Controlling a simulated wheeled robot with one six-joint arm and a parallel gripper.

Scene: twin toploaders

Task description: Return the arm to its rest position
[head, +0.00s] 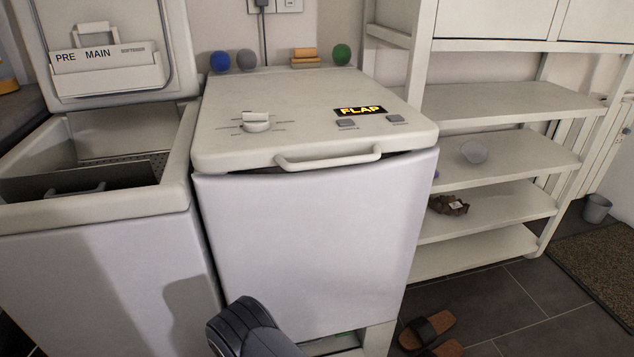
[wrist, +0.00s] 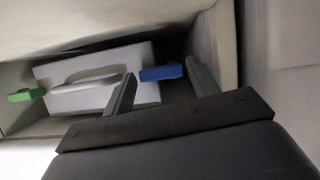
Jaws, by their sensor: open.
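My gripper (wrist: 160,68) is open in the wrist view, its two dark fingers spread apart with nothing visibly gripped. A small blue piece (wrist: 162,73) shows between and beyond the fingertips. A whitish panel with a raised handle (wrist: 85,88) lies to the left of it, with a green piece (wrist: 25,95) at its left side. These sit inside a pale recess. In the head view, a dark part of my arm (head: 245,328) rises at the bottom edge, in front of the right toploader (head: 310,245). My fingers are hidden there.
The right toploader's lid is down and its display reads FLAP (head: 360,111). The left toploader's lid (head: 105,45) stands open. A low opening (head: 335,345) shows under the right machine's front. White shelves (head: 490,205) stand at right, sandals (head: 430,330) on the floor.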

